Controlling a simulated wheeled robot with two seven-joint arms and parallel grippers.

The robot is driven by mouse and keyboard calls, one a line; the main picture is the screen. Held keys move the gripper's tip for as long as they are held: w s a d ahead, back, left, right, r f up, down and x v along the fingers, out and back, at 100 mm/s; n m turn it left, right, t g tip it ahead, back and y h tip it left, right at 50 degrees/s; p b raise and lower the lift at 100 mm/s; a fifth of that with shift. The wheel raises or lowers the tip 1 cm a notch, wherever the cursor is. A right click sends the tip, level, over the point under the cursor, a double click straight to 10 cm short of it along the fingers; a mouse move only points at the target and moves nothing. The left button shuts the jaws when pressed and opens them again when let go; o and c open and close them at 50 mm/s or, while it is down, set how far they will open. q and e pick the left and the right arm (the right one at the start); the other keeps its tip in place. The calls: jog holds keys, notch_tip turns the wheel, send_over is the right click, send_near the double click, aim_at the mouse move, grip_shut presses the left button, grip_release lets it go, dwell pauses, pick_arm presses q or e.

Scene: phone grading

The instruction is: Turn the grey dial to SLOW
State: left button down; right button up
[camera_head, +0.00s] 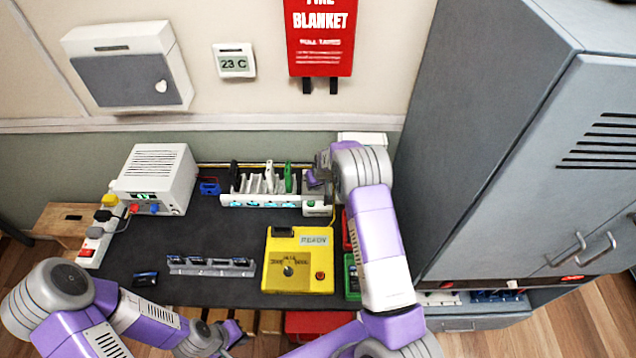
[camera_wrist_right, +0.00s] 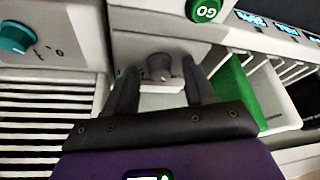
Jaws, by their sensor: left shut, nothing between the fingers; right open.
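The grey dial (camera_wrist_right: 160,66) sits on a pale panel in the right wrist view, below a green GO button (camera_wrist_right: 204,10). My right gripper (camera_wrist_right: 160,84) is open, with one finger on each side of the dial. I cannot tell whether the fingers touch it, and no SLOW mark is readable. In the head view my right gripper (camera_head: 316,174) is at the right end of the white rack, above a small white unit with a green button (camera_head: 314,204); the dial is hidden there. My left gripper (camera_head: 234,331) is shut and empty, low at the table's front edge.
A white slotted rack (camera_head: 262,201) holds several upright pieces, one green. A teal knob (camera_wrist_right: 15,38) shows left of the grey dial. A yellow box (camera_head: 310,283) with its own knob stands in front. A grey cabinet (camera_head: 480,150) closes off the right side. Dark mat (camera_head: 215,232) is clear mid-table.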

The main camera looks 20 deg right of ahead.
jog(key=shift+c, duration=0.3)
grip_shut()
jog(key=shift+m, duration=0.3)
jog(key=m+h, duration=0.1)
jog(key=m, duration=0.2)
jog(key=shift+a+m+h, duration=0.2)
jog(key=shift+m+h, duration=0.1)
jog(key=shift+h, duration=0.1)
jog(key=shift+w+m+g+h+b, duration=0.1)
jog(key=shift+m+g+h+b, duration=0.25)
jog(key=shift+m, duration=0.8)
jog(key=shift+m+g+h+b, duration=0.3)
jog(key=shift+m+g+h, duration=0.05)
jog(key=shift+m, duration=0.8)
jog(key=shift+a, duration=0.1)
